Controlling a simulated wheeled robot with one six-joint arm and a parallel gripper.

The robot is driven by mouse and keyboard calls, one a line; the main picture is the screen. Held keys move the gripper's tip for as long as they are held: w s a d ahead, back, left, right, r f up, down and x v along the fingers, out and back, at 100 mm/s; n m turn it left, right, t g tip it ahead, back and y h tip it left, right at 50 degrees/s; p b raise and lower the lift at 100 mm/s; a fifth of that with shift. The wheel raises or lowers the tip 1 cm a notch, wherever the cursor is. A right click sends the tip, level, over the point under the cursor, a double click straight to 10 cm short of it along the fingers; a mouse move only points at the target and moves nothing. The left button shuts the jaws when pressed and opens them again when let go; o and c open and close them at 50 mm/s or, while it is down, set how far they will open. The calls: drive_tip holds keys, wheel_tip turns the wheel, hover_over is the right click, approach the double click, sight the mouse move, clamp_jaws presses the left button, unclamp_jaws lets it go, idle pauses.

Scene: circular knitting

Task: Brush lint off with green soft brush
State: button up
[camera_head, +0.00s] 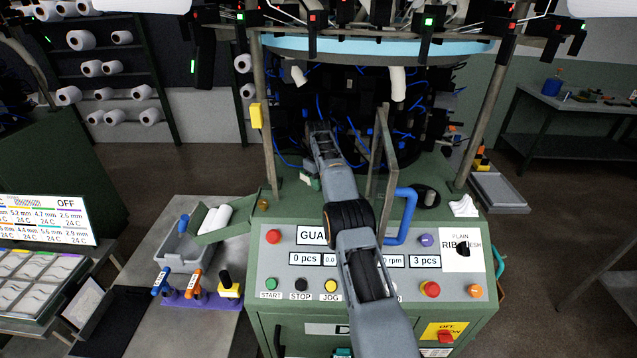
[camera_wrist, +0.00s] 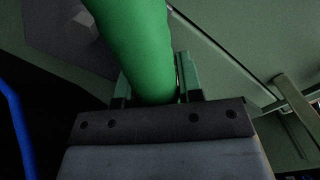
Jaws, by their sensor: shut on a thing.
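My gripper (camera_wrist: 155,78) is shut on a thick green cylinder, which I take to be the handle of the green soft brush (camera_wrist: 140,45), in the wrist view. The handle runs up and out of the top of that view, so the bristles are not seen there. In the head view my arm reaches over the control panel to the dark middle of the knitting machine (camera_head: 250,235). My gripper's jaws are hidden there behind my arm. A small pale and green item (camera_head: 308,180) lies close to the arm's end; I cannot tell what it is. No lint can be made out clearly.
A guard frame (camera_head: 384,165) with a blue handle (camera_head: 402,215) stands right of my arm. Upright posts (camera_head: 268,130) and yarn feeders crowd the machine. A white crumpled cloth-like piece (camera_head: 463,206) lies on the deck's right. A grey tray (camera_head: 180,248) stands on the left bench.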

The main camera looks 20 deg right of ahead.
drive_tip(key=o, duration=0.5)
drive_tip(key=shift+d, duration=0.1)
drive_tip(key=c, duration=0.5)
drive_tip(key=shift+w+a, duration=0.2)
drive_tip(key=shift+a, duration=0.3)
drive_tip(key=shift+d, duration=0.15)
drive_tip(key=shift+d, duration=0.15)
